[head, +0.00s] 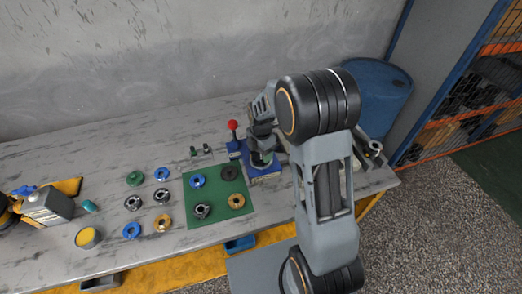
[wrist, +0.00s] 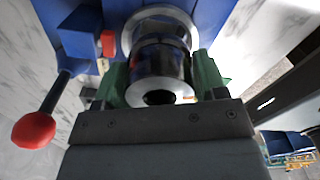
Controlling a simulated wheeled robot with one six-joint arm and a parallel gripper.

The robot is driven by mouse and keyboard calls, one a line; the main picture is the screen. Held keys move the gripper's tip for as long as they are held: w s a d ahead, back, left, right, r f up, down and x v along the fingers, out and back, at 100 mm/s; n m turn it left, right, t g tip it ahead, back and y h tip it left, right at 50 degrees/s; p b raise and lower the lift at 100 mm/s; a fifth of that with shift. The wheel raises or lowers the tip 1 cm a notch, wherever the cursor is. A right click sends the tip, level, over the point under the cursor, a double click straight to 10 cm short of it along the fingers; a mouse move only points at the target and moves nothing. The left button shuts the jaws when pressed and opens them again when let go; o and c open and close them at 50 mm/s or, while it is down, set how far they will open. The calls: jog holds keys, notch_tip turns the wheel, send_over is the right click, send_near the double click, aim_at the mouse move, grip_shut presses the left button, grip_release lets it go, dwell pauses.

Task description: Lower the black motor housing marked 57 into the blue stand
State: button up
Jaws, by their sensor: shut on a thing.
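My gripper (wrist: 162,76) is shut on the black motor housing (wrist: 163,60), with a green finger on each side of it in the wrist view. The housing is a dark, shiny cylinder with a bright metal rim at its near end; no number is legible. The blue stand (wrist: 85,22) lies beyond it, with a silver ring around the housing's far end. Whether the housing is inside the ring or in front of it I cannot tell. In the head view the blue stand (head: 266,178) is on the table below my gripper (head: 262,156), which largely hides the housing.
A red-knobbed lever (head: 233,126) stands left of the stand; its knob (wrist: 33,131) is near my gripper. A green mat (head: 218,203) with several ring parts lies left. Metal parts (head: 370,148) lie at the table's right end.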

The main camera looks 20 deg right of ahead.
jog(key=shift+f+b, duration=0.65)
jog(key=shift+f, duration=0.25)
jog(key=shift+f, duration=0.3)
jog(key=shift+s+f+b, duration=0.15)
jog(key=shift+f+b, duration=0.1)
jog(key=shift+b, duration=0.1)
dwell(0.4)
